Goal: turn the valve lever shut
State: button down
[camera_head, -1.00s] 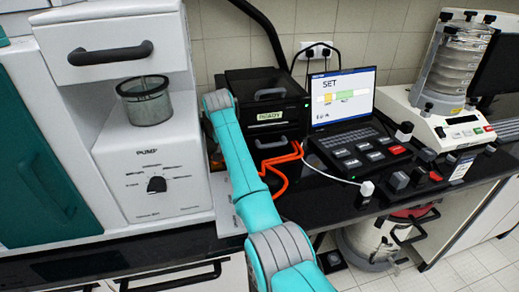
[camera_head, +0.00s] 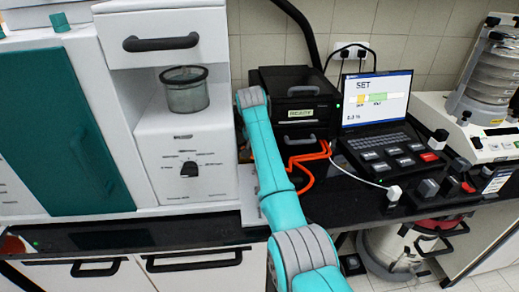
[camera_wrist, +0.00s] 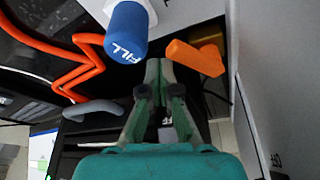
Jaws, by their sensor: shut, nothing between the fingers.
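In the wrist view, an orange bar-shaped lever (camera_wrist: 195,57) with a yellow part behind it is just right of my fingertips. A blue cylindrical handle (camera_wrist: 126,33) marked FILL is up and to the left. Which of the two is the valve lever is not labelled clearly. My gripper (camera_wrist: 158,68) is shut and empty, its tips between the two, close to both; I cannot tell whether they touch. In the head view, neither the gripper nor the lever shows; my own arm reaches toward the gap between the pump unit and the black box.
The white pump unit (camera_head: 187,150) stands left of my arm and the black READY box (camera_head: 296,100) right of it. Orange tubing (camera_wrist: 70,55) loops nearby at left in the wrist view. A laptop (camera_head: 376,115) stands farther right.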

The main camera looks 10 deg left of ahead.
jog(key=shift+s, duration=0.1)
jog(key=shift+s+d, duration=0.4)
jog(key=shift+s, duration=0.2)
jog(key=shift+r, duration=0.1)
jog(key=shift+v, duration=3.65)
